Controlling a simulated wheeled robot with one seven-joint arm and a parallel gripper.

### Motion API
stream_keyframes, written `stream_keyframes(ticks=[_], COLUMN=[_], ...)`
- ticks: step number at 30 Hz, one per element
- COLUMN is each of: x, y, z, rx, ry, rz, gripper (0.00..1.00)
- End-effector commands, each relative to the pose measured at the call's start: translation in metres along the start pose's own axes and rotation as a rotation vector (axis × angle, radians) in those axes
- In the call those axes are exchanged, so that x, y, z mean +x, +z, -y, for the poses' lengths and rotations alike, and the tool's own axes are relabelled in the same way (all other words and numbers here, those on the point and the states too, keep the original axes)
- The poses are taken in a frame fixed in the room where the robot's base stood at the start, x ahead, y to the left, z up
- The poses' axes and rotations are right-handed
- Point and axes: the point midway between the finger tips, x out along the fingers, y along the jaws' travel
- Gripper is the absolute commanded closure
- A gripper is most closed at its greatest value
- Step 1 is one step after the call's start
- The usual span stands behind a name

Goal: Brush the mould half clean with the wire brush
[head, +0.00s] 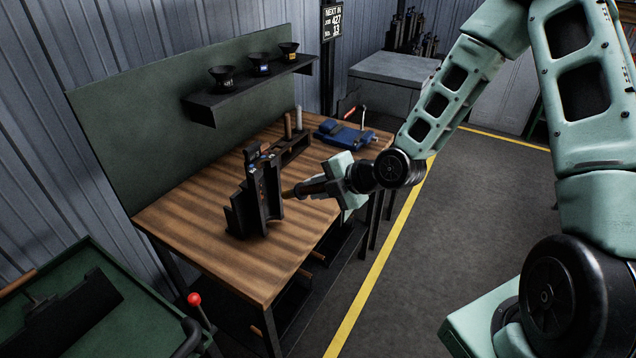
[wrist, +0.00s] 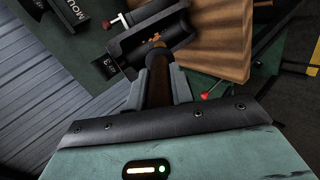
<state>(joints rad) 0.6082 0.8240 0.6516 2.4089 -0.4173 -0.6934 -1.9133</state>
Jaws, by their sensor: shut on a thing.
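The dark mould half (head: 272,190) stands upright on the wooden bench. In the wrist view its curved hollow (wrist: 150,38) faces me, with small orange-brown specks inside. My gripper (head: 332,186) is at the right of the mould half, shut on the wooden handle of the wire brush (head: 306,188). The handle (wrist: 158,72) runs from my gripper (wrist: 158,92) towards the hollow in the wrist view. The brush's far end is at the mould's face; its bristles are not clear, and I cannot tell whether they touch.
The wooden bench (head: 185,225) has free room in front and left of the mould. A rack (head: 293,145) with upright tools and a blue vice (head: 345,134) stand behind it. A shelf (head: 250,90) with several dark cups hangs above. A green cart (head: 150,320) is at lower left.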

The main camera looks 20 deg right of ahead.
Motion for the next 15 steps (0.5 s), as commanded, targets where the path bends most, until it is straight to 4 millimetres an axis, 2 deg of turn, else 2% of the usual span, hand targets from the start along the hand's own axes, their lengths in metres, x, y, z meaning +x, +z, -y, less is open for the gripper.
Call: stream_keyframes(ticks=[5,15], x=[0.006,0.034], y=[-0.001,-0.005], z=[-0.007,-0.026], rx=[-0.005,-0.002], ry=[0.004,0.004], rz=[-0.007,-0.006], gripper=[1.00,1.00])
